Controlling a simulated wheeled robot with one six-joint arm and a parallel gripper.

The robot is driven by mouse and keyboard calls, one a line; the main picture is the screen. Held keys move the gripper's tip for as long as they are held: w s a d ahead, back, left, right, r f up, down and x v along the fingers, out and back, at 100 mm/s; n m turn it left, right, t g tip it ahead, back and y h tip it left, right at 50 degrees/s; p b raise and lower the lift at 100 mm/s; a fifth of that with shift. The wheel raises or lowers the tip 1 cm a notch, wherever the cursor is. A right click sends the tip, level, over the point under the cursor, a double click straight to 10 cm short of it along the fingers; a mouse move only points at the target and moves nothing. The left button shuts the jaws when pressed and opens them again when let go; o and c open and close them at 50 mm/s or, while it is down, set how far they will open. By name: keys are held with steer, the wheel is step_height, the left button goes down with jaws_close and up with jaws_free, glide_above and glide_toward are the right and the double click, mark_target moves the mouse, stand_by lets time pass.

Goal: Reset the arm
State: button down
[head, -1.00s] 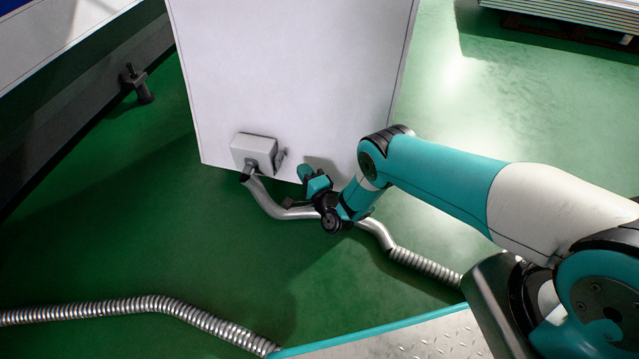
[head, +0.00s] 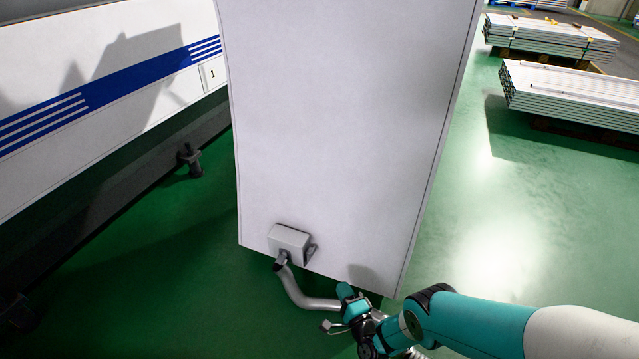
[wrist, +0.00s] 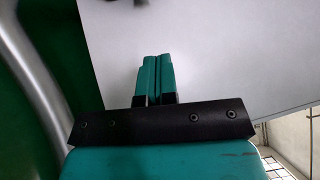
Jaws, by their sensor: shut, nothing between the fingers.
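My arm (head: 470,322) reaches in from the lower right of the head view, teal and white. My gripper (head: 346,291) is at its end, in front of the bottom edge of the white cabinet (head: 335,130). In the wrist view the two teal fingers of my gripper (wrist: 153,65) lie side by side, shut, with nothing between them. The white cabinet panel (wrist: 230,50) fills much of the wrist view behind the fingers.
A grey connector box (head: 289,244) sits low on the cabinet, with a metal conduit (head: 303,297) running from it close by my gripper. A white machine (head: 110,85) with a blue stripe stands left. Stacked profiles (head: 570,92) lie at the upper right. Green floor (head: 480,220) is open on the right.

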steer(key=w+a+r+n+g+y, duration=0.2)
steer(key=w+a+r+n+g, duration=0.4)
steer(key=w+r, duration=0.7)
steer(key=a+r+n+g+y, duration=0.1)
steer(key=a+r+n, duration=0.1)
steer(key=r, duration=0.7)
steer(key=a+r+n+g, duration=0.1)
steer(key=a+r+n, duration=0.1)
steer(key=r, duration=0.7)
steer(key=s+r+n+g, duration=0.35)
steer(key=s+r, duration=0.25)
steer(key=r, duration=0.6)
steer(key=s+d+r+n+g+h, duration=0.1)
steer(key=s+d+r+n+g, duration=0.15)
steer(key=s+r, duration=0.4)
steer(key=s+d+r+n+g+h, duration=0.1)
steer(key=s+d+r+n, duration=0.25)
steer(key=s, duration=0.65)
steer(key=s+d+r+n+g+h+p, duration=0.15)
steer(key=s+d, duration=0.25)
steer(key=s, duration=0.5)
steer(key=s+d+r+n+g+h, duration=0.1)
steer(key=s+d+r, duration=0.25)
steer(key=s, duration=0.65)
step_height(320, 180, up, 30)
steer(key=p, duration=3.1)
steer(key=shift+w+r, duration=0.15)
steer(key=shift+w, duration=0.15)
